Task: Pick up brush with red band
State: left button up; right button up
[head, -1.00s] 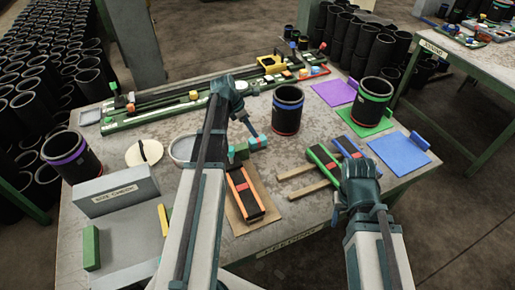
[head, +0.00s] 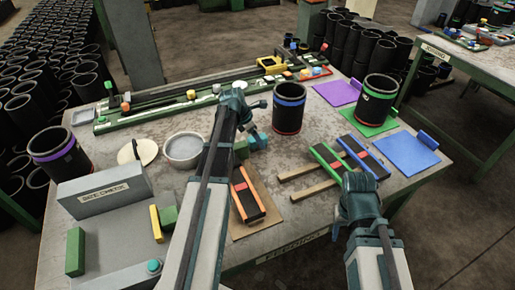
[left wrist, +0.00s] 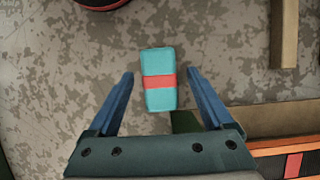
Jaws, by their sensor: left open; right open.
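A teal block-shaped piece with a red band (left wrist: 158,82) lies between and slightly beyond the fingertips of my left gripper (left wrist: 160,74) in the left wrist view. The fingers are open, with a gap on both sides of it. In the head view the teal piece (head: 258,141) shows just below my left gripper (head: 250,112), partly hidden by it. A green block (head: 240,150) is beside it. My right gripper (head: 357,190) is open and empty at the table's front right.
A black tool with orange edges (head: 248,200) lies on a brown mat in front. Green-edged (head: 328,158) and blue-edged (head: 358,155) tools with wooden handles lie to the right. A black sleeve (head: 288,108) stands behind, and a round grey dish (head: 183,150) sits left.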

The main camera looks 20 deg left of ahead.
pick_arm(q)
jog(key=shift+w+d+f, duration=0.1)
jog(key=shift+w+f, duration=0.05)
jog(key=shift+f, duration=0.4)
jog(key=shift+r, duration=0.1)
pick_arm(e)
jog(key=shift+f, duration=0.45)
pick_arm(q)
grip_shut()
jog(key=shift+r, duration=0.1)
pick_arm(e)
jog(key=shift+r, duration=0.1)
pick_arm(q)
notch_tip(320, 180, up, 10)
jog(key=p, duration=1)
pick_arm(e)
notch_tip(320, 180, up, 10)
